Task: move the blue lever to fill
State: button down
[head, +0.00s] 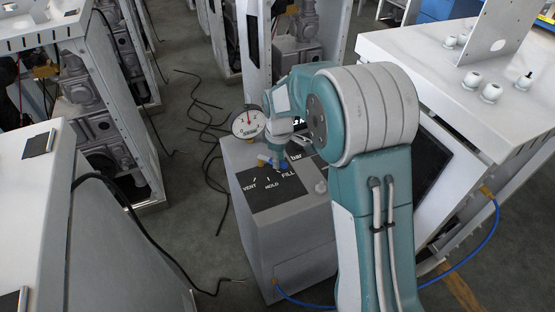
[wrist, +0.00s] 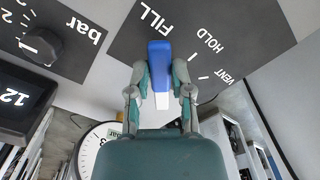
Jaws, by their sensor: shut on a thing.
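The blue lever (wrist: 160,62) is on a dark panel (wrist: 115,42) marked FILL, HOLD and VENT. In the wrist view its blue end lies close to the FILL lettering, and its white end points back towards my palm. My gripper (wrist: 160,78) is shut on the lever, one finger on each side. In the head view the lever (head: 284,165) shows small at the panel's far edge, partly hidden by my gripper. The HOLD and VENT marks are clear of the lever. Its pivot is hidden.
A round dial gauge (head: 248,122) stands behind the panel on the grey cabinet (head: 292,240). A black knob (wrist: 41,46) and a digital display (wrist: 18,98) are beside the panel. A white bench (head: 400,45) is close on the right. Black cables (head: 210,150) lie on the floor.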

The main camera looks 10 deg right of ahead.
jog(key=shift+s+d+f, duration=0.1)
jog(key=shift+s+f, duration=0.05)
jog(key=shift+f, duration=0.1)
jog(key=c, duration=0.5)
grip_release()
jog(key=shift+r, duration=0.1)
jog(key=shift+w+r, duration=0.2)
jog(key=shift+r, duration=0.35)
notch_tip(320, 180, up, 11)
jog(key=shift+f, duration=0.1)
